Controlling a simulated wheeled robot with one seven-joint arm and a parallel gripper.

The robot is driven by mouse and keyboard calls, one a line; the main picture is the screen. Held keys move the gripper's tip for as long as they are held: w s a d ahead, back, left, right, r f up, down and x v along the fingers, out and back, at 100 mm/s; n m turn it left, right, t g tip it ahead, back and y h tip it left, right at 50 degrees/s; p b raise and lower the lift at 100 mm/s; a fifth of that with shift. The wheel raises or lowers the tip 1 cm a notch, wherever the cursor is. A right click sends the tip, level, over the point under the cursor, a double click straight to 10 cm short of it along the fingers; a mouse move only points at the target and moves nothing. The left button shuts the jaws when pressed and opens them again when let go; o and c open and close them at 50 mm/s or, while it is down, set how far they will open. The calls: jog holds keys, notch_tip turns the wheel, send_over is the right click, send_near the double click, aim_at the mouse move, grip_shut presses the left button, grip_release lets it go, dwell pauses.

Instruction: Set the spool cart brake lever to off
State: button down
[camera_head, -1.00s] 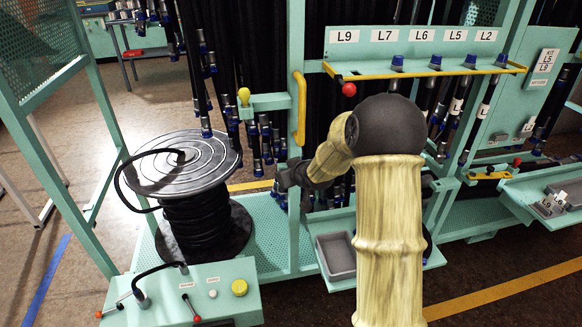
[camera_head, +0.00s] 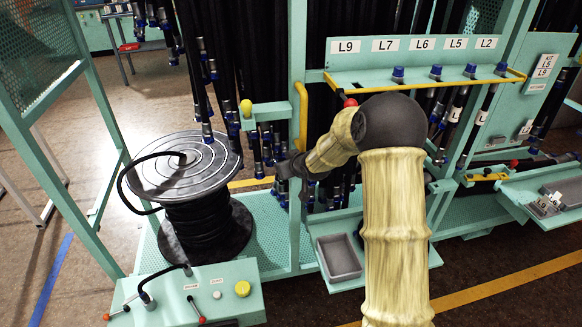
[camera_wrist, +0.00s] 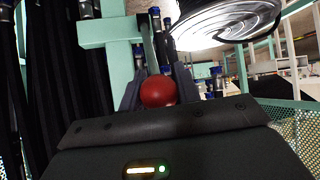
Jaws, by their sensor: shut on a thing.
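My gripper (camera_head: 283,170) is at the green post between the hose spool and the rack, with its fingers toward the spool. In the wrist view its fingers are shut around a red ball knob (camera_wrist: 158,92). The spool (camera_head: 185,165) stands at the left, wound with black hose. In front of it a green control panel (camera_head: 225,275) carries a red-tipped lever (camera_head: 196,309) near small labels that I cannot read surely. An orange-tipped lever (camera_head: 117,312) is at the panel's left end.
A yellow knob (camera_head: 246,108) sits on a green bracket (camera_head: 272,111) above my gripper. Another red knob (camera_head: 349,102) is at the shelf's left end, close behind my forearm. A grey bin (camera_head: 339,258) lies below. Hanging hoses crowd the rack behind.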

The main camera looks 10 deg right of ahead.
jog(key=shift+w+r, duration=0.1)
jog(key=c, duration=1)
grip_release()
jog(key=shift+d, duration=0.1)
jog(key=shift+c, duration=0.2)
jog(key=p+v, duration=0.2)
jog(key=v, duration=1.5)
jog(key=shift+p, duration=0.4)
